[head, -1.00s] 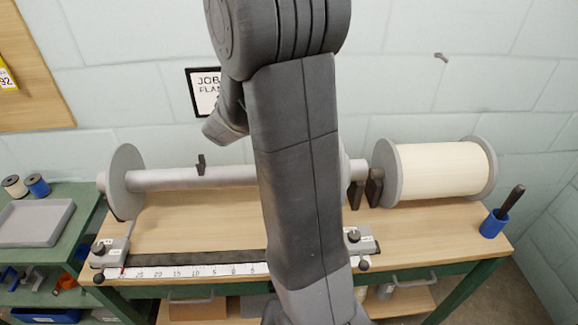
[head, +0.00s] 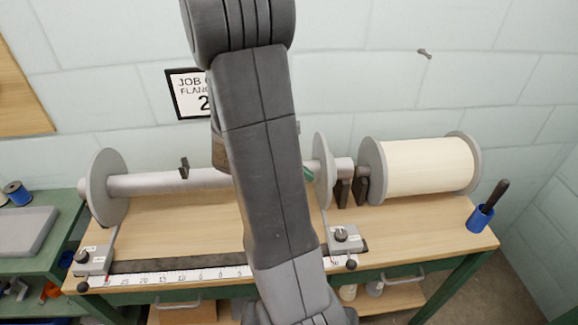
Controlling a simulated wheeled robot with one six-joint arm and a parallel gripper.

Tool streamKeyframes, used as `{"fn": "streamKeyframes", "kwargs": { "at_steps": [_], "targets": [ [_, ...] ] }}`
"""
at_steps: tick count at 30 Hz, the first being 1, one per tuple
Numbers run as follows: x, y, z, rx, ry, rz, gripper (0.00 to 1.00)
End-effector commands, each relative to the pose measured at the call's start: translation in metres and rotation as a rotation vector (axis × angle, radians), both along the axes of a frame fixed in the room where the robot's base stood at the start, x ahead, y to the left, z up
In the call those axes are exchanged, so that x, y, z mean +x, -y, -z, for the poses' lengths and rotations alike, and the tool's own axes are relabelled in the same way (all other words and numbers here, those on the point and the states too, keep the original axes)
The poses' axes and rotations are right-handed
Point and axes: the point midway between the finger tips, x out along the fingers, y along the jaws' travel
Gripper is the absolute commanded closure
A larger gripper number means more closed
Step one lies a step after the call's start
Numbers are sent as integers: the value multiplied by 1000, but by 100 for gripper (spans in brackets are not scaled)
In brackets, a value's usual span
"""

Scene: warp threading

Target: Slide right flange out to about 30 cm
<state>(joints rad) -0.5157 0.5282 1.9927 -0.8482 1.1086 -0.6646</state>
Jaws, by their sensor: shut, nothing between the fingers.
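The right flange (head: 324,171) is a grey disc standing upright near the right end of the grey beam shaft (head: 160,182). Its carriage (head: 345,239), a grey block with a dark knob, sits at the right end of the rail below. The left flange (head: 107,187) stands at the shaft's left end above its own carriage (head: 92,260). A white scale (head: 180,276) runs along the table's front edge, its middle covered by my arm. My gripper is hidden behind my arm. A small green patch shows between arm and right flange; I cannot tell what it is.
A cream-wound spool (head: 428,167) stands right of the shaft, beside dark brackets (head: 344,190). A blue cup (head: 480,219) with a dark-handled tool stands at the table's right end. A job sign (head: 188,92) hangs on the wall. The bare wooden table (head: 180,225) is clear at left.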

Motion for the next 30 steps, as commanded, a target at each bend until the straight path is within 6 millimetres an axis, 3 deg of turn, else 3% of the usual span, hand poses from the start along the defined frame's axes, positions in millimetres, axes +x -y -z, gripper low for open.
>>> {"fn": "streamKeyframes", "kwargs": {
  "at_steps": [6, 20, 30],
  "targets": [
    [3, 19, -1, 0, -1, 1, 100],
    [4, 22, 0, 1, 0, 0, 100],
    [8, 40, -1, 0, -1, 1, 100]
  ]
}}
